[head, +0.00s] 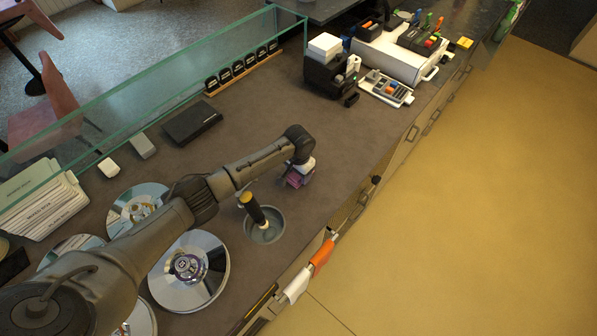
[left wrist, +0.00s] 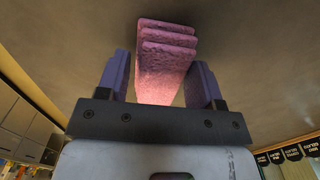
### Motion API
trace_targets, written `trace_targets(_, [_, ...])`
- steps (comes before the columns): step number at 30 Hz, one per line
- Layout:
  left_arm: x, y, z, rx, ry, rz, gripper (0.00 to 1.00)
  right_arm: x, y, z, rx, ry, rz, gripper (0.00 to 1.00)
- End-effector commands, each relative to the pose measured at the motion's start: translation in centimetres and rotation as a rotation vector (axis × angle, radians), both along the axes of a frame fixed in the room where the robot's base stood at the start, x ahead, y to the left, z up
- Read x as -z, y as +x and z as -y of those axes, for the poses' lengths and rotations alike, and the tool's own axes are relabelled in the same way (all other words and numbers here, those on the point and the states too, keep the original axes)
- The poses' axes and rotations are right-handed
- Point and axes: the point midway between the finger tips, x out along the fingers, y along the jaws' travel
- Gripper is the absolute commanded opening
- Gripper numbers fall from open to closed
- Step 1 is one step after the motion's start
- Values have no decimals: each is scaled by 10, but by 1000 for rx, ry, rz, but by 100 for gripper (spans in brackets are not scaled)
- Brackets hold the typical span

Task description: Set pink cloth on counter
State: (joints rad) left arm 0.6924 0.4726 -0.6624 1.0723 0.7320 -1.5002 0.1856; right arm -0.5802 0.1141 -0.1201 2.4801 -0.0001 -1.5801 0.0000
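The pink cloth (head: 294,181) is a small folded stack low over the counter (head: 330,140), right under my left gripper (head: 299,178). In the left wrist view the cloth (left wrist: 165,60) shows as several pink layers between the two fingers of the gripper (left wrist: 158,80). Narrow gaps show between the cloth and the fingers, so the gripper looks open around it. Whether the cloth's underside touches the counter is hard to tell. My right gripper is in neither view.
An open round well (head: 264,232) holding a yellow-topped, dark-handled tool is nearby. Shiny round lids (head: 190,270) lie left of it. A black machine (head: 328,75) stands at the back; the counter between is clear.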

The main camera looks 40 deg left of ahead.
Motion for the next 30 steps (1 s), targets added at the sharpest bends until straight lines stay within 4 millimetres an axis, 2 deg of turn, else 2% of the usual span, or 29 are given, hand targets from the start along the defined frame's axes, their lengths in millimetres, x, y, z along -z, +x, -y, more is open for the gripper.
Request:
trace_targets(9, [0, 0, 0, 0, 0, 0, 60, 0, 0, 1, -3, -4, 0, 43])
trace_targets(19, [0, 0, 0, 0, 0, 0, 90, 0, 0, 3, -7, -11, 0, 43])
trace_targets(30, [-5, 0, 0, 0, 0, 0, 90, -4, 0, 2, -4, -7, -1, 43])
